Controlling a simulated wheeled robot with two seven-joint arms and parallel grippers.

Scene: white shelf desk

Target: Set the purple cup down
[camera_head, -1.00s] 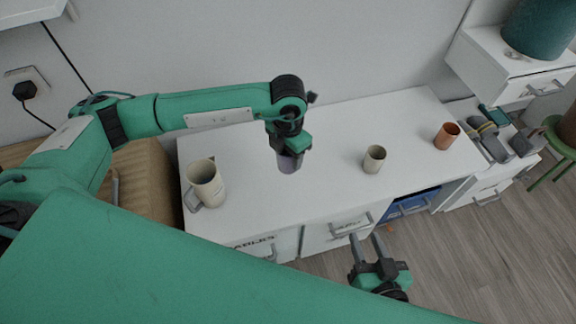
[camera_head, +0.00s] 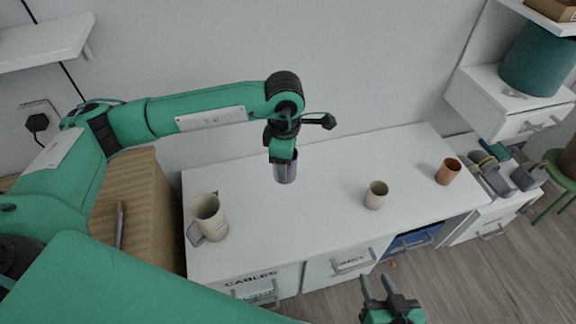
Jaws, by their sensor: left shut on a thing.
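The purple cup (camera_head: 287,171) is upright in my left gripper (camera_head: 284,158), which is shut on it from above. The cup is over the middle of the white desk top (camera_head: 320,205); I cannot tell whether its base touches the surface. The gripper hides part of the cup's rim. My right gripper (camera_head: 379,289) is in front of the desk, low in the picture, with its two fingers apart and nothing between them.
A large beige mug (camera_head: 209,219) stands left of the purple cup. A small beige cup (camera_head: 376,196) and a copper cup (camera_head: 448,172) stand to the right. A drawer unit (camera_head: 515,110) is at the far right. The desk top around the purple cup is clear.

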